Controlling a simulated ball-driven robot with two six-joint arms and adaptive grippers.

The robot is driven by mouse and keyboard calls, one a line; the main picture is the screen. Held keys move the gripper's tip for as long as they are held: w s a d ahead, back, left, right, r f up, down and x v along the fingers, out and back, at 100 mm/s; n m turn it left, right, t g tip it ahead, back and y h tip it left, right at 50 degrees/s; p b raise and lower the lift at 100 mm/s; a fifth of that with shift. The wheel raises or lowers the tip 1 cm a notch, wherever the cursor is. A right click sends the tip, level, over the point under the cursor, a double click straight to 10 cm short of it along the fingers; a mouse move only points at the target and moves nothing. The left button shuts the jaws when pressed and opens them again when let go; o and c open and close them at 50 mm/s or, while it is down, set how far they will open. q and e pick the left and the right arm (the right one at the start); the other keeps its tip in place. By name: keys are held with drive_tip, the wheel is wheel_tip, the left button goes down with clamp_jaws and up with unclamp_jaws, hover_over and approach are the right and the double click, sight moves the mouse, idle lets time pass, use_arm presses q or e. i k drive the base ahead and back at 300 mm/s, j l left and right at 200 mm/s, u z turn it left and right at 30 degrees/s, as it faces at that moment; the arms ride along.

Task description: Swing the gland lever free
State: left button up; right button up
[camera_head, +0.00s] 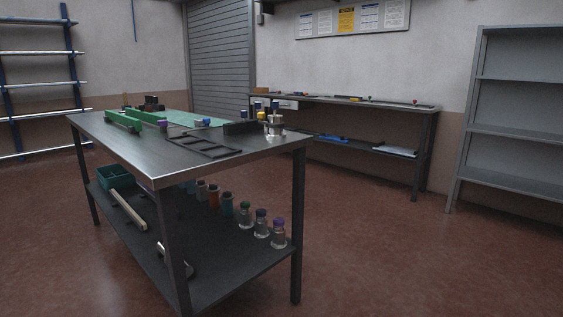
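No part of either gripper shows in the head view. I cannot pick out the gland lever with certainty. A small shiny metal fitting (274,126) stands at the right end of the metal-topped table (150,160), near its back corner. A black open frame (205,147) lies flat on the table top in front of a dark upright block (241,128). A green channel-like piece (123,121) lies at the left of the top. Small items with blue, yellow and purple caps stand around the back; their details are too small to tell.
The table's lower shelf (225,278) holds several capped bottles (244,215), a teal crate (115,177) and a pale bar (129,209). A long bench (425,107) runs along the back wall. Grey shelving (515,133) stands at right. The red floor at right front is clear.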

sight(262, 115)
drive_tip(key=i+l+z, duration=0.1)
drive_tip(key=i+z, duration=0.35)
drive_tip(key=i, duration=0.3)
drive_tip(key=i+j+z, duration=0.15)
drive_tip(key=i+z, duration=0.3)
drive_tip(key=i, duration=0.25)
drive_tip(key=i+u, duration=0.35)
drive_tip(key=i+l+u, duration=0.15)
drive_tip(key=i+u, duration=0.15)
drive_tip(key=i, duration=0.2)
